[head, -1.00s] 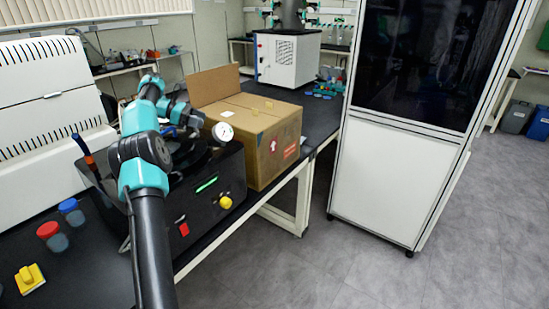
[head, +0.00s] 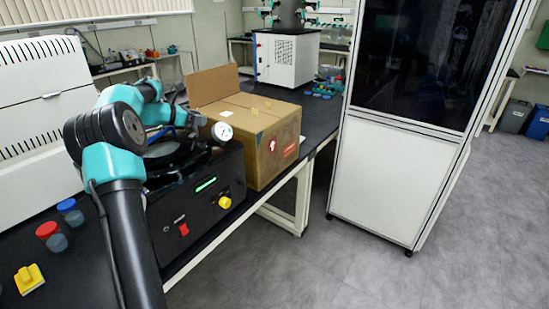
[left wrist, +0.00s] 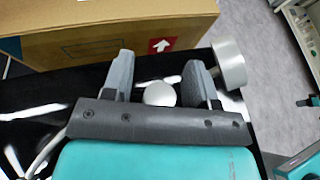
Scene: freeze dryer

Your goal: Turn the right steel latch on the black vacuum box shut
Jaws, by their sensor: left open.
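The black vacuum box (head: 205,195) sits on the dark bench, with a lit green display, a yellow knob and a red switch on its front. My left gripper is over its top; in the left wrist view the gripper (left wrist: 159,66) is open. A pale round knob-like piece (left wrist: 160,94) shows between its two fingers, with no clear grip on it. I cannot tell whether this piece belongs to the right steel latch. My left arm hides much of the box top in the head view, and no latch is clearly seen there. My right gripper is not in view.
A pressure gauge (head: 221,131) stands at the box's top; its side shows close to the right finger in the left wrist view (left wrist: 229,65). An open cardboard box (head: 270,140) stands right behind. Red-capped (head: 47,231) and blue-capped (head: 70,210) containers stand at left.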

